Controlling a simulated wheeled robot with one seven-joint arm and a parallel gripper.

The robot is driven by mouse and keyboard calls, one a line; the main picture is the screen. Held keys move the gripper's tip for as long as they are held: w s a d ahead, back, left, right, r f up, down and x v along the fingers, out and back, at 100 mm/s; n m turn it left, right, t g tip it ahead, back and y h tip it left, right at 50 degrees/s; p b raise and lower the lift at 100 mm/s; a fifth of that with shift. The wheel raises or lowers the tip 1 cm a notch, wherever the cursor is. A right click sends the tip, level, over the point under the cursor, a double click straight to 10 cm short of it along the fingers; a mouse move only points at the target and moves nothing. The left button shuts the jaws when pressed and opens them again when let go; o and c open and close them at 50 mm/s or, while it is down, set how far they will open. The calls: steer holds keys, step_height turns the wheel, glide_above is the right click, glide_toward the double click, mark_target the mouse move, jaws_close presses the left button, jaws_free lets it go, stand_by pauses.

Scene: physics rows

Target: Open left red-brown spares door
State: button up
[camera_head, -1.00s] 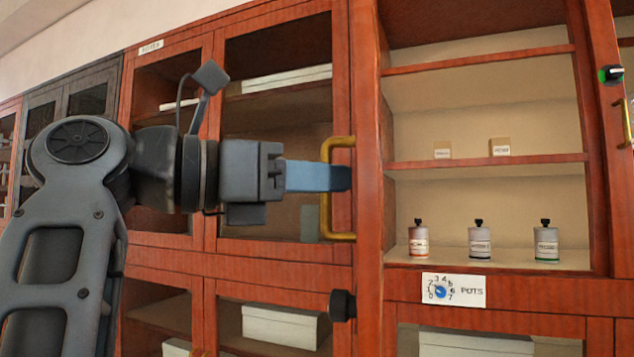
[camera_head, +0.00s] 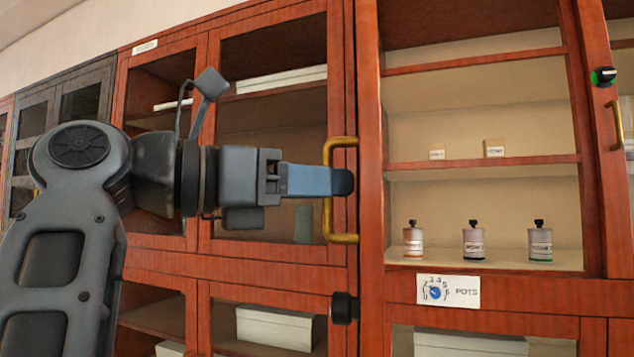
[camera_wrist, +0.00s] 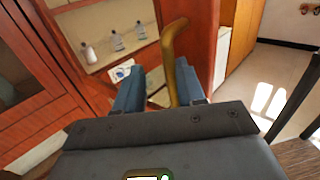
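The red-brown glass door (camera_head: 270,247) has a brass bar handle (camera_head: 341,239) on its right edge, left of open shelves. It looks shut or nearly so; I cannot tell if there is a slight gap. My gripper (camera_head: 345,182) comes in from the left, its blue fingers level with the handle's middle. In the wrist view my gripper (camera_wrist: 158,88) is open, with the handle (camera_wrist: 171,45) between its fingers, nearer the right finger. Firm contact is not clear. The label (camera_head: 145,47) above the doors is too small to read.
Open shelves (camera_head: 480,162) at right hold small boxes and three bottles (camera_head: 474,240). A black knob (camera_head: 344,307) sticks out below the handle. A green-lit switch (camera_head: 604,76) is at far right. Floor (camera_wrist: 275,75) shows free in the wrist view.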

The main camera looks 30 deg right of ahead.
steer(key=w+a, duration=0.1)
steer(key=a, duration=0.6)
steer(key=shift+a, duration=0.4)
stand_by(0.4)
